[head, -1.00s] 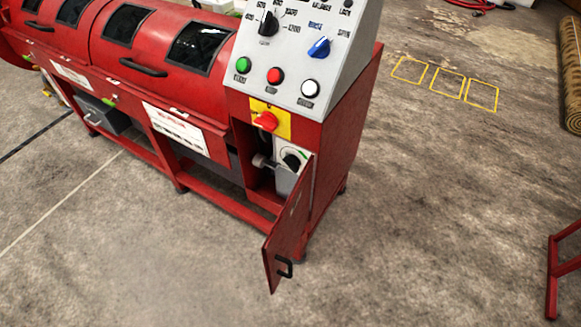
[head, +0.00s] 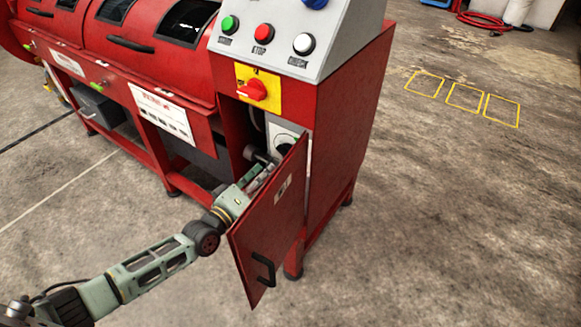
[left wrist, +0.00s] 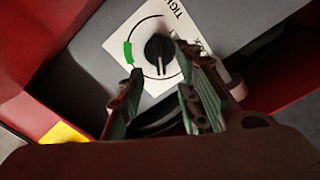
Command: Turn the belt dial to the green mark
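The belt dial (left wrist: 158,48) is a black knob on a white plate (left wrist: 148,22) inside the open cabinet of the red machine. Its pale pointer line points down in the left wrist view, away from the green mark (left wrist: 128,52) on the left of the scale arc. In the head view the dial (head: 284,146) shows partly above the door edge. My left gripper (head: 266,173) reaches into the cabinet. In the left wrist view its fingers (left wrist: 157,78) are apart, with the knob just beyond and between the tips; I cannot tell whether they touch it. My right gripper is not in view.
The red cabinet door (head: 268,215) stands open, close to the right of my left gripper. A red rotary switch (head: 253,90) on a yellow plate is above the opening. The sloping control panel (head: 345,45) has several buttons.

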